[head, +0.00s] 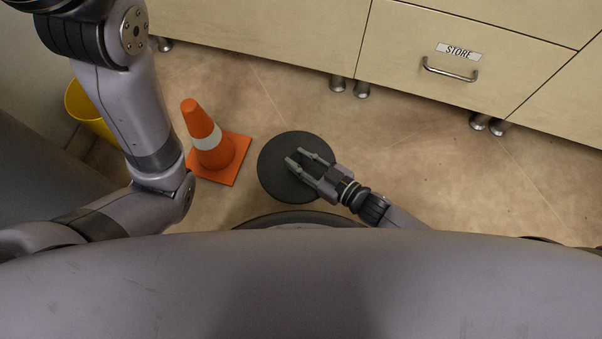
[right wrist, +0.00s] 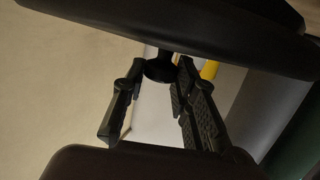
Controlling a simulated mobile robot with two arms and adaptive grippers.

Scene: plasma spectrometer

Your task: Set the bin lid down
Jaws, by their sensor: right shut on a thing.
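The bin lid (head: 272,178) is a flat, dark round disc in the head view, right of an orange cone. My right gripper (head: 297,156) reaches over it from the lower right. In the right wrist view the lid's dark underside or edge (right wrist: 190,25) crosses the top. A short black knob (right wrist: 160,69) sticks out from it between the fingertips of my right gripper (right wrist: 161,80), which is shut on it. Whether the lid touches anything below cannot be told. My left arm shows at the left of the head view, but its gripper is out of frame.
The orange cone (head: 202,122) with a white band stands close left of the lid. A yellow bin (head: 88,112) is at the far left, partly behind my left arm. Beige cabinets (head: 420,35) with a STORE drawer line the back. Floor (head: 430,165) on the right is clear.

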